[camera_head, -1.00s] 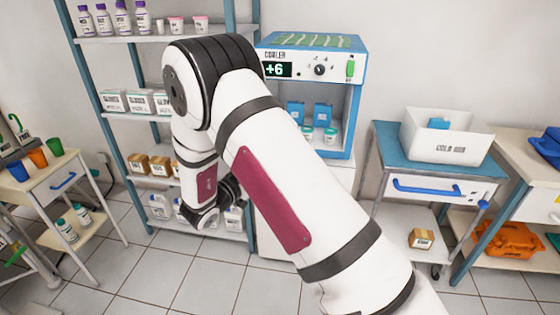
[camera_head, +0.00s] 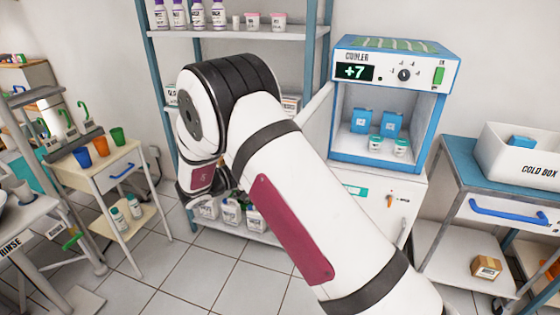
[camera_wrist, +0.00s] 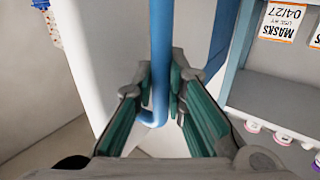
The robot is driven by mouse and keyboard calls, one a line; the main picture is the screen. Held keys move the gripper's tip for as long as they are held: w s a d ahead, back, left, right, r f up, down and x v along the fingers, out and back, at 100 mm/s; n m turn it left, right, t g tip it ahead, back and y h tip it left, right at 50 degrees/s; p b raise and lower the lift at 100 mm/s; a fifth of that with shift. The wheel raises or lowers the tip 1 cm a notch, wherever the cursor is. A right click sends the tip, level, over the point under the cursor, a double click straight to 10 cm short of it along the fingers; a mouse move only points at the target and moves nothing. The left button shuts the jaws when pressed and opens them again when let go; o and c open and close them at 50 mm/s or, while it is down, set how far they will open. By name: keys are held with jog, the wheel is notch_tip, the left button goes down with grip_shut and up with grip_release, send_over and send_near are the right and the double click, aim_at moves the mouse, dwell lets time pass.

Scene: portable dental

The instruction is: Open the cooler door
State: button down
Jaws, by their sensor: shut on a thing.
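The cooler (camera_head: 395,60) is a blue and white box whose display reads +7. Its front is open in the head view, with blue packs (camera_head: 391,123) and small white jars (camera_head: 375,143) inside. The door (camera_head: 318,118) is a pale panel swung out to the left, partly hidden behind my arm. In the wrist view, a blue bar handle (camera_wrist: 160,55) runs down between the fingers of my gripper (camera_wrist: 162,98), which is shut on it. A pale door surface (camera_wrist: 95,50) lies beside the handle. My arm hides the fingertips in the head view.
A shelf rack (camera_head: 240,33) with bottles stands left of the cooler, close behind my arm. A cart with a white cold box (camera_head: 520,152) stands at right. A trolley with cups (camera_head: 103,160) stands at left. Tiled floor (camera_head: 190,265) shows between.

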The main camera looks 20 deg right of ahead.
jog(key=shift+a, duration=0.1)
jog(key=c, duration=1.6)
grip_release()
jog(key=v, duration=1.2)
jog(key=shift+r, duration=0.1)
